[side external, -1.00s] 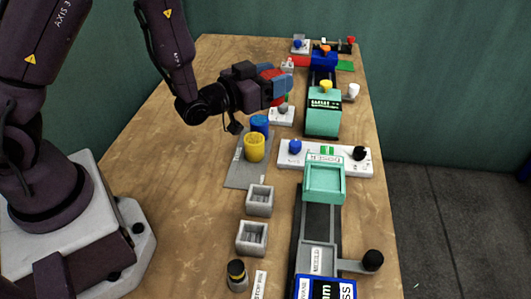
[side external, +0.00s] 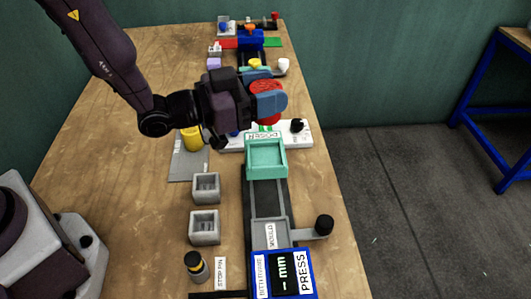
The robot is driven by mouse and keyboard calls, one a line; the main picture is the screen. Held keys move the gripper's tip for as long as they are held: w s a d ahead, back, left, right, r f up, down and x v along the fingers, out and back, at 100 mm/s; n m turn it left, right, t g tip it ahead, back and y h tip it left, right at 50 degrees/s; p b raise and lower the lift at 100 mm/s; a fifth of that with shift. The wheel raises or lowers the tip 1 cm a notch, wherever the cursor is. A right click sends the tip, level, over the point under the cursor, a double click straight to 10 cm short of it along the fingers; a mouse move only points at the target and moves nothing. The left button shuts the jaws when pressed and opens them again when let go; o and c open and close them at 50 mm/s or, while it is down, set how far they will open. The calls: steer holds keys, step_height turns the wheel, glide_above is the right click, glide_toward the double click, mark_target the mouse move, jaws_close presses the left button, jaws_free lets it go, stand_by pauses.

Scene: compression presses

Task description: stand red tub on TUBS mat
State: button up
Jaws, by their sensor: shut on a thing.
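The red tub (side external: 266,87) is held up above the bench, between the blue fingers of my gripper (side external: 268,98). Its round red face shows; the fingers hide part of it. The grey mat (side external: 187,168) lies to the lower left of my gripper. Its lettering cannot be read here.
A white panel (side external: 284,131) with a black knob and a green tray (side external: 267,158) lie below the held tub. A blue press (side external: 282,273) is at the front.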

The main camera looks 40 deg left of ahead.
step_height(320, 180, down, 10)
steer(key=shift+r, duration=0.25)
stand_by(0.4)
steer(key=shift+f, duration=0.2)
steer(key=o, duration=0.9)
